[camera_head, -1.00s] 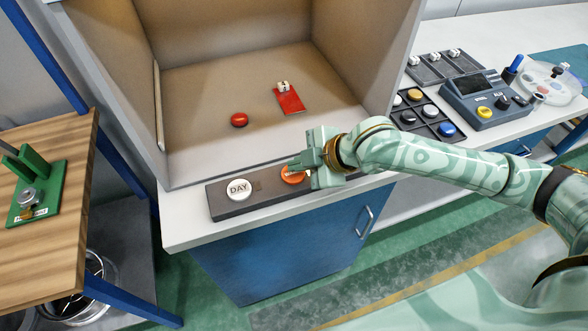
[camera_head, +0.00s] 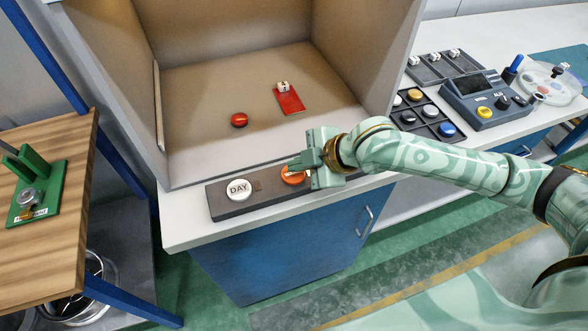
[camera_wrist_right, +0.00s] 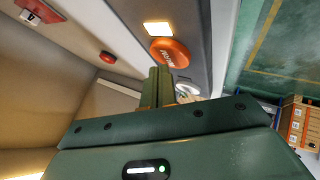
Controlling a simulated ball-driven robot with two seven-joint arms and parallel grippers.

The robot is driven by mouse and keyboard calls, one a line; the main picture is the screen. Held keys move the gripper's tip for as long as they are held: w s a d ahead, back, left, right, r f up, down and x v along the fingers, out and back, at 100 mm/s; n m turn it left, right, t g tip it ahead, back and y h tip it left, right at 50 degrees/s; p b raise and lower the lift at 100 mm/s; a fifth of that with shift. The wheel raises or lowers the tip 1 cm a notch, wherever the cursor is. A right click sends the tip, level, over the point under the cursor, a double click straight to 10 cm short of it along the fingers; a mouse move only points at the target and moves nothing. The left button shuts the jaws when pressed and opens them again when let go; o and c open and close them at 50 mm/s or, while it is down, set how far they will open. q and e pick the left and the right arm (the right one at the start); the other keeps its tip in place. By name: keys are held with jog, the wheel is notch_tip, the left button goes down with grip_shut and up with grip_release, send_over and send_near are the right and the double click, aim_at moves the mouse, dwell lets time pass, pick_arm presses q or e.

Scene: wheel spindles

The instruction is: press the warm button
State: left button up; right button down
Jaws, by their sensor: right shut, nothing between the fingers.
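The warm button (camera_head: 291,177) is an orange round cap on a dark grey bar (camera_head: 221,208). It shows also in the right wrist view (camera_wrist_right: 170,52), with partly readable lettering. My right gripper (camera_head: 291,165) is shut and empty, its fingertips at the orange button and covering part of it in the head view. I cannot tell whether they touch it. In the right wrist view the fingers (camera_wrist_right: 158,75) end close beside the cap. A bright square lamp (camera_wrist_right: 158,28) glows on the bar beside the button. My left gripper is not in view.
A white DAY button (camera_head: 238,189) sits at the bar's left end. The open booth (camera_head: 200,110) behind holds a red button (camera_head: 239,120) and a red card (camera_head: 290,101) with a small die. A button tray (camera_head: 424,118) and a console (camera_head: 484,100) stand right.

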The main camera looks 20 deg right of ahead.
aim_at(298, 175)
jog(key=shift+f, duration=0.15)
dwell(0.4)
jog(key=shift+f, duration=0.25)
jog(key=shift+p, duration=0.35)
jog(key=shift+r+p, duration=0.5)
jog(key=shift+p, duration=0.35)
jog(key=shift+f, duration=0.1)
notch_tip(298, 175, up, 6)
jog(key=p, duration=0.7)
